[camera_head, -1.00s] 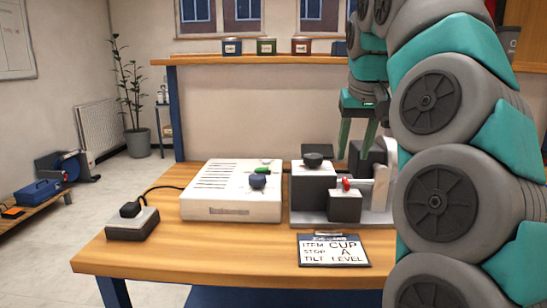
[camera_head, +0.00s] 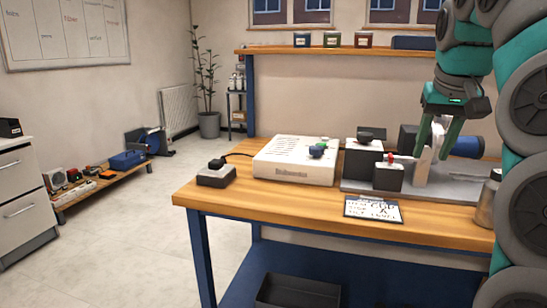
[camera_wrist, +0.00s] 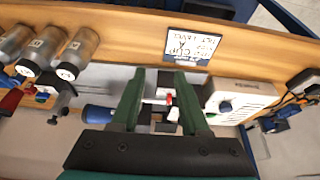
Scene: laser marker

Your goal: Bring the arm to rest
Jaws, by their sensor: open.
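My gripper (camera_head: 438,138) is at the right of the head view, above the laser marker fixture on the workbench. Its two green fingers are apart, with nothing held between them. In the wrist view the fingers (camera_wrist: 160,105) reach toward the fixture, whose red-tipped part (camera_wrist: 169,99) shows between them. The fixture's dark and grey blocks (camera_head: 388,176) stand on a grey base plate (camera_head: 440,187). My arm covers the right side of the head view and hides part of the bench.
A white control box (camera_head: 293,160) and a small dark-topped box (camera_head: 216,174) stand left on the workbench (camera_head: 270,204). A sign card (camera_head: 373,209) lies at the front.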

